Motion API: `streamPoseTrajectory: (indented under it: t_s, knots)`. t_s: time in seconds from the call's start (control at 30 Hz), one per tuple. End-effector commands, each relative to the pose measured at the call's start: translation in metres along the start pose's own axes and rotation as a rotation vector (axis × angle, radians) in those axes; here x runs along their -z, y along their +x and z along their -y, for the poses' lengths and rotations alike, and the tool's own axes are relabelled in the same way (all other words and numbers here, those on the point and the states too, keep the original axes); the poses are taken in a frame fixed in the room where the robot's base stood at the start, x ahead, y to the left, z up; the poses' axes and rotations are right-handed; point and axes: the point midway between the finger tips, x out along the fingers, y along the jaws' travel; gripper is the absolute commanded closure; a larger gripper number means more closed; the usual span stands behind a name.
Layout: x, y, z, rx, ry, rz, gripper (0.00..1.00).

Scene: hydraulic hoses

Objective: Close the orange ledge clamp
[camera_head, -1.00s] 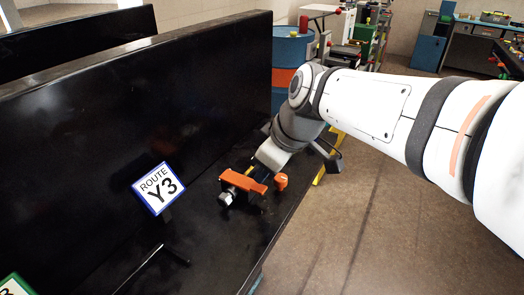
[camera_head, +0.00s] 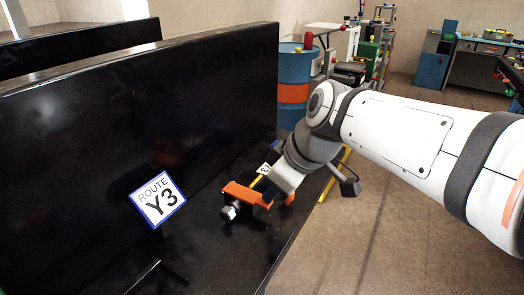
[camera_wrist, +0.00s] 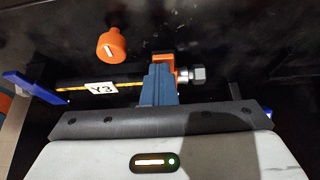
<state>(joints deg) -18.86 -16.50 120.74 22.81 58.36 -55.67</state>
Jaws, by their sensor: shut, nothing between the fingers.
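The orange ledge clamp (camera_head: 240,193) is on the black ledge, its orange bar lying over the hose beside the metal end fitting (camera_head: 229,212). In the wrist view the clamp (camera_wrist: 163,60) shows mostly behind my blue fingers. My gripper (camera_wrist: 160,72) is shut and empty; its tips are at the clamp, but I cannot tell whether they touch it. A round orange knob (camera_wrist: 111,46) stands apart, left of the fingers. The hose, with a yellow stripe and a white Y3 tag (camera_wrist: 101,88), runs left from the clamp. Whether the clamp is latched cannot be told.
A tall black panel (camera_head: 130,110) rises behind the ledge. A ROUTE Y3 sign (camera_head: 158,199) stands left of the clamp, with a black rod (camera_head: 145,275) below it. A blue and orange drum (camera_head: 293,88) is behind. Open floor lies to the right.

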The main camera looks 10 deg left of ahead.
Motion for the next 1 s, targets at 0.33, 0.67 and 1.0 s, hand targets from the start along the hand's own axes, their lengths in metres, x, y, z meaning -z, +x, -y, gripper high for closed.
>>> streamPoseTrajectory:
  t_s: [0.33,0.67,1.0]
  knots:
    - [0.021,-0.046,-0.003,-0.002,0.001,-0.002,1.00]
    - [0.009,-0.114,-0.003,-0.003,0.002,-0.003,1.00]
    - [-0.013,-0.125,-0.009,-0.030,0.127,0.038,1.00]
